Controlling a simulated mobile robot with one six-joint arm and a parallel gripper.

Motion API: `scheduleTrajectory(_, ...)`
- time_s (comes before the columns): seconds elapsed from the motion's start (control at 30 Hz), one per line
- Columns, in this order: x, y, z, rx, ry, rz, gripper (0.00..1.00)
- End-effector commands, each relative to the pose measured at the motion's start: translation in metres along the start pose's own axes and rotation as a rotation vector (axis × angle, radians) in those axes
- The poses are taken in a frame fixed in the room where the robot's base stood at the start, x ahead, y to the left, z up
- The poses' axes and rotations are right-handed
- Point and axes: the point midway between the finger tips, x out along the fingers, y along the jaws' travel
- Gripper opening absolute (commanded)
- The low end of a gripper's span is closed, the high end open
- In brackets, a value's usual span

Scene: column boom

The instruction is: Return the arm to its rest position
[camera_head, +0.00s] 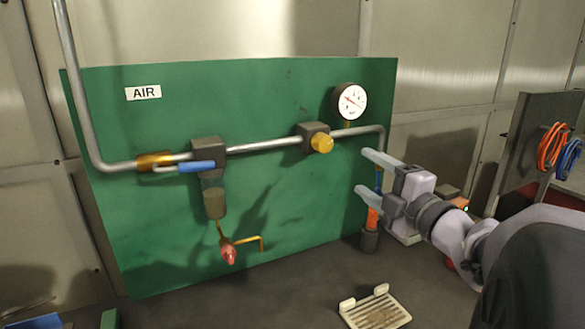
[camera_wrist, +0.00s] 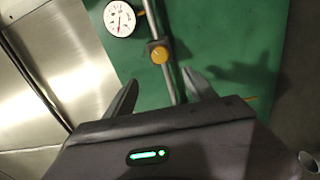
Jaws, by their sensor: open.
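My gripper (camera_head: 368,175) is open and empty, at the right of the green panel in the head view. Its two pale fingers point left, one above the other, with a gap between them. In the wrist view my gripper (camera_wrist: 158,92) shows two dark fingers spread apart, and the yellow knob (camera_wrist: 159,53) and pipe appear beyond the gap. My arm reaches in from the lower right of the head view. Nothing is held. The fingers overlap the panel and a vertical fitting (camera_head: 371,218) in the picture; contact cannot be told.
The green panel (camera_head: 285,90) carries a pipe, blue-handled valve (camera_head: 197,166), gauge (camera_head: 350,102), yellow knob (camera_head: 321,142) and red drain fitting (camera_head: 229,253). A slotted pale tray (camera_head: 376,312) lies on the dark bench. Orange (camera_head: 552,146) and blue hoses (camera_head: 569,158) hang at right.

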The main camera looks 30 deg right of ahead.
Motion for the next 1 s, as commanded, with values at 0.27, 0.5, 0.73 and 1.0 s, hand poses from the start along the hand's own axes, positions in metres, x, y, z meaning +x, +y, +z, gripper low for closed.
scheduleTrajectory(0.27, -0.005, 0.000, 0.000, 0.000, 0.000, 0.000, 0.64)
scheduleTrajectory(0.5, -0.003, 0.001, -0.001, 0.012, -0.009, 0.002, 0.64)
scheduleTrajectory(0.73, 0.014, 0.006, -0.026, 0.490, -0.308, 0.013, 0.64)
scheduleTrajectory(1.0, -0.063, -0.110, -0.149, 1.360, -0.693, -0.323, 0.64)
